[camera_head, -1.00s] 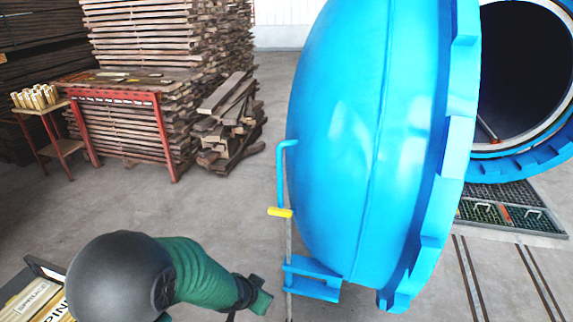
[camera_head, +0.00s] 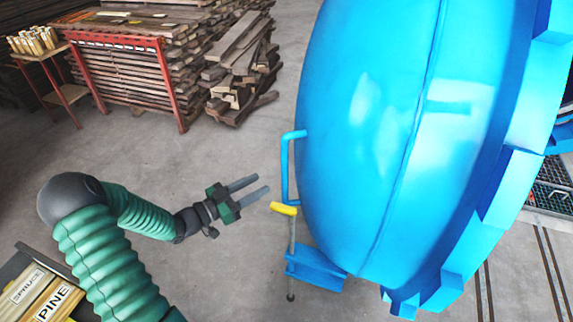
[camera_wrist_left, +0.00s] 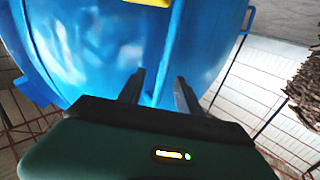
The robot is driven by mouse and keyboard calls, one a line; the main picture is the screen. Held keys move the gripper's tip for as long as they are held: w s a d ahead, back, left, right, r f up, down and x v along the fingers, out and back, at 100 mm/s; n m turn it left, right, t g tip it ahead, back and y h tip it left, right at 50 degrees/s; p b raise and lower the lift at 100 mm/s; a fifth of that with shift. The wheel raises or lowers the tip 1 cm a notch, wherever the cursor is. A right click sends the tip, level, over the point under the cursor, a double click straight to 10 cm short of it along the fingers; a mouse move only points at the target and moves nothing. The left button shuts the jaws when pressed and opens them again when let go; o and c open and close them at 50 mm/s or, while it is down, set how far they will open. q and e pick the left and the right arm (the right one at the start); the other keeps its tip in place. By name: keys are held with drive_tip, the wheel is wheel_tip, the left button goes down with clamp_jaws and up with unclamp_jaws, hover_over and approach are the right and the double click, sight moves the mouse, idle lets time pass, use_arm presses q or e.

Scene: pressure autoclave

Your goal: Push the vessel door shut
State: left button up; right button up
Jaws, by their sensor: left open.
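The vessel door (camera_head: 385,130) is a large blue dome with a toothed rim, standing swung away from the vessel (camera_head: 567,110). A blue bar handle (camera_head: 285,165) is on its left edge. A yellow-topped lever (camera_head: 284,208) stands below the handle, by a blue bracket (camera_head: 316,269). My left gripper (camera_head: 256,187) is open and empty, just left of the handle and lever, apparently apart from them. In the left wrist view, the open fingers (camera_wrist_left: 160,87) point toward the blue door (camera_wrist_left: 105,45), with a yellow part at the top. My right gripper is not in view.
Stacked timber (camera_head: 150,70) and a red-framed rack (camera_head: 130,45) stand at the back left, beside a small table (camera_head: 62,92). Boxes marked SPRUCE and PINE (camera_head: 45,295) are at bottom left. The floor (camera_head: 200,150) between timber and door is clear. Floor grates (camera_head: 550,185) lie at right.

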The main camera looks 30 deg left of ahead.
sight(285, 170)
use_arm(q)
drive_tip(key=x, duration=0.3)
drive_tip(key=p+x, duration=0.1)
drive_tip(key=x, duration=0.3)
drive_tip(key=a+x, duration=0.1)
drive_tip(key=x, duration=0.3)
drive_tip(key=shift+w+f+p, duration=0.3)
drive_tip(key=shift+w+f, duration=0.1)
drive_tip(key=shift+w, duration=0.05)
drive_tip(key=shift+d, duration=0.25)
drive_tip(key=shift+c, duration=0.4)
drive_tip(key=shift+a, duration=0.1)
drive_tip(key=c, duration=0.5)
drive_tip(key=shift+a+f, duration=0.1)
drive_tip(key=shift+a, duration=0.2)
clamp_jaws()
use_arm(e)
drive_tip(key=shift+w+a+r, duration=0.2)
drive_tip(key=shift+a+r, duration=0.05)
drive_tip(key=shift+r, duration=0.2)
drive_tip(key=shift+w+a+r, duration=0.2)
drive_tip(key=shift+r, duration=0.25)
use_arm(q)
drive_tip(key=shift+d+f, duration=0.1)
drive_tip(key=shift+d, duration=0.1)
